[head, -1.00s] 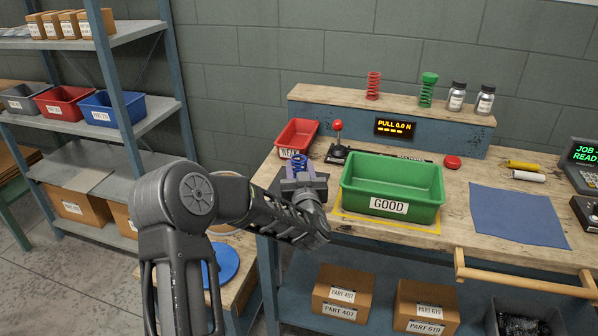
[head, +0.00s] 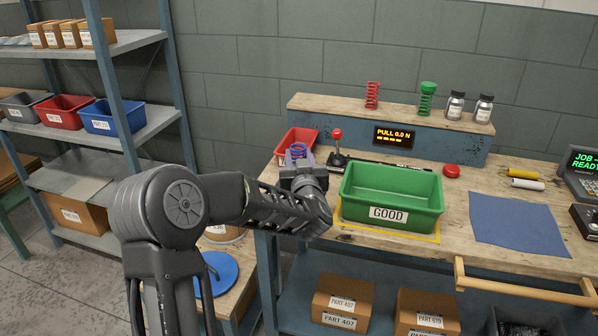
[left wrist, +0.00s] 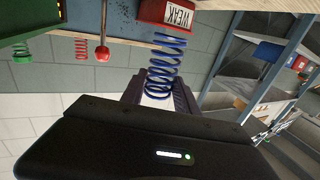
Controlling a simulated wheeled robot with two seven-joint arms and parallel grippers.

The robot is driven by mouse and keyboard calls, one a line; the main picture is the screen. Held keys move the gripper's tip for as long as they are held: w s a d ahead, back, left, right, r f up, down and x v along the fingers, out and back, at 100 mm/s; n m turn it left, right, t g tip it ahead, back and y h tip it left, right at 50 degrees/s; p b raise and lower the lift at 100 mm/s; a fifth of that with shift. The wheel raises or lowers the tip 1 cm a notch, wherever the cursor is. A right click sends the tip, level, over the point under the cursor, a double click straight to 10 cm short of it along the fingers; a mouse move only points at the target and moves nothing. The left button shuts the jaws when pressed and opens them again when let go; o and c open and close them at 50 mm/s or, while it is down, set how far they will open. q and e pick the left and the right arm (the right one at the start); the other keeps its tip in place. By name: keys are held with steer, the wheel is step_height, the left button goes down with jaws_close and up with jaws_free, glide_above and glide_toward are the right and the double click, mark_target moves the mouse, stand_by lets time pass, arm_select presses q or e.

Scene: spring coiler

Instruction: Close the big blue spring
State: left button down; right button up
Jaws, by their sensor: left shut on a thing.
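The blue spring (head: 298,151) stands out of the jaws of my left gripper (head: 303,168), in front of the red WEAK bin (head: 296,140) in the head view. In the left wrist view the blue spring (left wrist: 168,62) shows its open coils, with one end between the two fingers (left wrist: 158,92). My left gripper is shut on it. The spring overlaps the WEAK bin in both views; I cannot tell how far apart they are. My right gripper is not in view.
A green GOOD bin (head: 390,194) stands right of my left gripper. A red-knobbed lever (head: 337,145) stands behind. A red spring (head: 372,95) and a green spring (head: 427,99) stand on the ledge below the wall. A blue mat (head: 517,222) lies bare at the right.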

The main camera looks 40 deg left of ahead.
mark_target(299, 144)
arm_select(q)
step_height(299, 144, up, 4)
steer(key=shift+f, duration=0.1)
stand_by(0.5)
steer(key=c, duration=1.5)
jaws_free()
jaws_close()
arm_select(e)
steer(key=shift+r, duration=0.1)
arm_select(q)
steer(key=shift+f, duration=0.1)
